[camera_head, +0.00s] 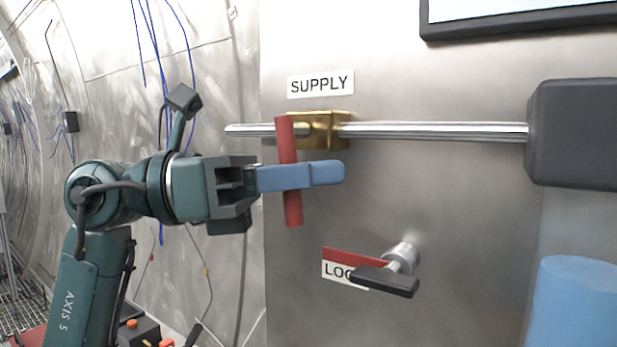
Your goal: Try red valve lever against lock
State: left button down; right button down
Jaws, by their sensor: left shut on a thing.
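The red valve lever (292,208) hangs nearly upright in front of the brass valve body (328,130), under the SUPPLY label (320,83). My left gripper (318,174) comes from the left and is shut on the lever at mid-length. Its blue finger crosses in front of the lever and hides that part. Below and to the right, the lock's black handle (385,281) sits on a silver stem (402,256) and points toward me and slightly left. It partly covers a red and white label (340,268) reading "LOC". The handle and the lever are apart. My right gripper is out of view.
A bright horizontal pipe (430,131) runs through the valve to a dark grey box (575,132) on the right. A blue rounded shape (572,300) stands at the lower right. Blue cables (188,60) hang at the left. The steel panel between lever and lock is bare.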

pick_arm(q)
jog(key=c, duration=1.4)
grip_release()
jog(key=a, duration=0.4)
jog(key=a+b, duration=0.1)
jog(key=a, duration=0.3)
jog(key=a+f+b, duration=0.1)
jog(key=a, duration=0.4)
jog(key=shift+w+f, duration=0.1)
jog(key=shift+w, duration=0.1)
